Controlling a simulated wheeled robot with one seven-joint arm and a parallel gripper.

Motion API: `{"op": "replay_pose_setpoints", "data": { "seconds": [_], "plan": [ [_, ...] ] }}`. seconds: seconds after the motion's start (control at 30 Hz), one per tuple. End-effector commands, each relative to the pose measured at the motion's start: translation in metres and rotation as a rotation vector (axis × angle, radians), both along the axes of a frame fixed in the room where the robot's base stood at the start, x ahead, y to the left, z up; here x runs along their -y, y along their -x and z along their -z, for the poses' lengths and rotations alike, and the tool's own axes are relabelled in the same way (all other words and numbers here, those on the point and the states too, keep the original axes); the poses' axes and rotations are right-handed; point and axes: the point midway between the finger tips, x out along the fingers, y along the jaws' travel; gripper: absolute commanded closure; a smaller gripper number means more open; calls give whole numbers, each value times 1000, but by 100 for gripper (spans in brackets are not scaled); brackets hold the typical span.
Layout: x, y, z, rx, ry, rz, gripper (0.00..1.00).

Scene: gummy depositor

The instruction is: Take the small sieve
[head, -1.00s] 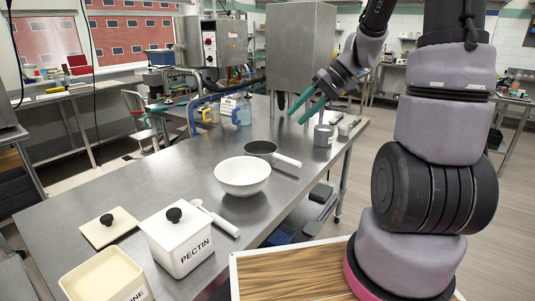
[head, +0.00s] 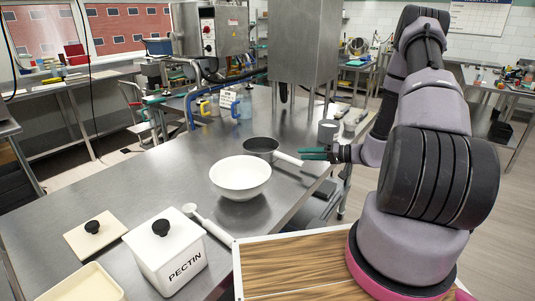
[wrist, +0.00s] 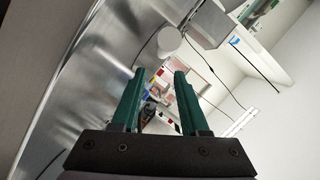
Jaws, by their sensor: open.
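The small sieve is most likely the dark round vessel (head: 261,146) with a pale handle (head: 288,159) pointing right, on the steel table behind the white bowl; I cannot see mesh in it. My gripper (head: 304,154), with teal fingers, is low over the table's right edge, close to the end of that handle. I cannot tell whether they touch. In the wrist view my gripper (wrist: 157,72) is open with nothing between its fingers. The sieve is not clearly seen there.
A white bowl (head: 240,177) stands in front of the sieve. A grey cup (head: 328,130) stands behind my gripper. A PECTIN box (head: 165,255), a white scoop (head: 207,222) and a lid (head: 95,235) are at the front left. The table (head: 130,185) is clear left of the bowl.

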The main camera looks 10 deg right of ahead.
Motion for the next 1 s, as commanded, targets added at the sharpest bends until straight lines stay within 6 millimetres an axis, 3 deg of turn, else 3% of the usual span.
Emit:
{"op": "replay_pose_setpoints", "data": {
  "seconds": [0.1,0.37,0.63,0.97,1.0],
  "plan": [
    [-19,-10,4,-1,-1,-5,56],
    [-39,-21,9,-1,0,-4,56],
    [-74,-36,17,-2,1,-6,56],
    [-81,-42,19,-2,0,-3,56],
    [-81,-42,19,-2,0,-3,59]
  ]
}}
